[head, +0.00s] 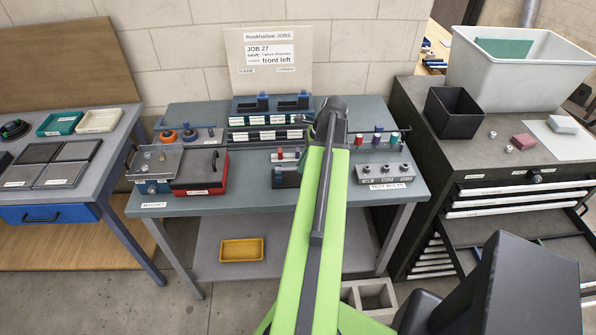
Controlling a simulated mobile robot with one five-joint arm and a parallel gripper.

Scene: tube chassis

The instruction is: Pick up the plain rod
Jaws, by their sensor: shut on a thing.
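My green arm rises through the middle of the head view and ends in a dark joint over the workbench (228,204). My gripper does not show; the arm hides whatever lies behind and below that joint. I cannot pick out the plain rod. A grey block labelled "TEST BOLTS" (384,175) lies right of the arm.
A red box (200,175) and a metal tray (155,163) sit at the bench's left. Small coloured cylinders (377,137) stand right of the arm. A yellow tray (241,250) lies on the lower shelf. A dark drawer cabinet (500,165) closes off the right.

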